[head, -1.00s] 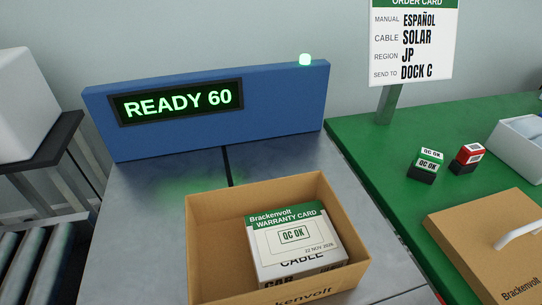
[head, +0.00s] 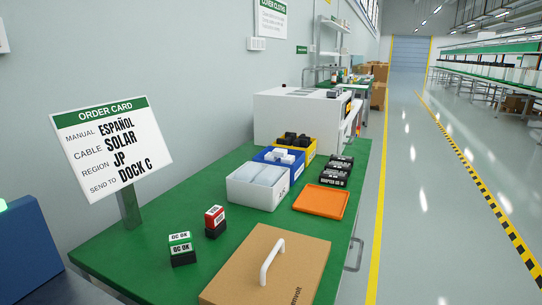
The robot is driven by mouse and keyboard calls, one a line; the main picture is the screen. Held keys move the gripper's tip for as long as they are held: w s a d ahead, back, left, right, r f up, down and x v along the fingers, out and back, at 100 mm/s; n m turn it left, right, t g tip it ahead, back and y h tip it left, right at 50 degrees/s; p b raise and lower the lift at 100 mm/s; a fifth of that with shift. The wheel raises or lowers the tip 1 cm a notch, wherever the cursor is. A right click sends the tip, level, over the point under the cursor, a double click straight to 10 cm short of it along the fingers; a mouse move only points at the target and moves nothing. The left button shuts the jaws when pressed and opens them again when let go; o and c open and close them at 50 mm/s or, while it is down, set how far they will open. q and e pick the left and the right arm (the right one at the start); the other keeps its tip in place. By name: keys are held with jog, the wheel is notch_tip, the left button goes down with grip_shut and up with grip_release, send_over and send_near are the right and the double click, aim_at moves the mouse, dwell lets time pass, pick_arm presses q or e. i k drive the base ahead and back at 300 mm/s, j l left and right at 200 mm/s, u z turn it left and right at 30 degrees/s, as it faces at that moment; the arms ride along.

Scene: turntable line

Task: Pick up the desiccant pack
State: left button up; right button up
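A white bin (head: 250,198) stands on the green bench (head: 165,212) in the middle of the head view. It holds pale, flat packs (head: 262,174) that may be desiccant packs; I cannot read a label on them. A blue bin (head: 299,170) with white blocks stands right behind it. A yellow bin (head: 311,148) with black items is behind the blue one. Neither of my grippers shows in the view.
A cardboard piece with a white handle (head: 271,262) lies at the front. A green stamp (head: 181,249), a red stamp (head: 215,220) and the order card (head: 112,150) are left. An orange tray (head: 321,202) and black packs (head: 337,171) are right.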

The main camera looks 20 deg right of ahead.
aim_at(277, 151)
jog(key=z, duration=0.8)
jog(key=i+z, duration=0.15)
jog(key=i, duration=2.55)
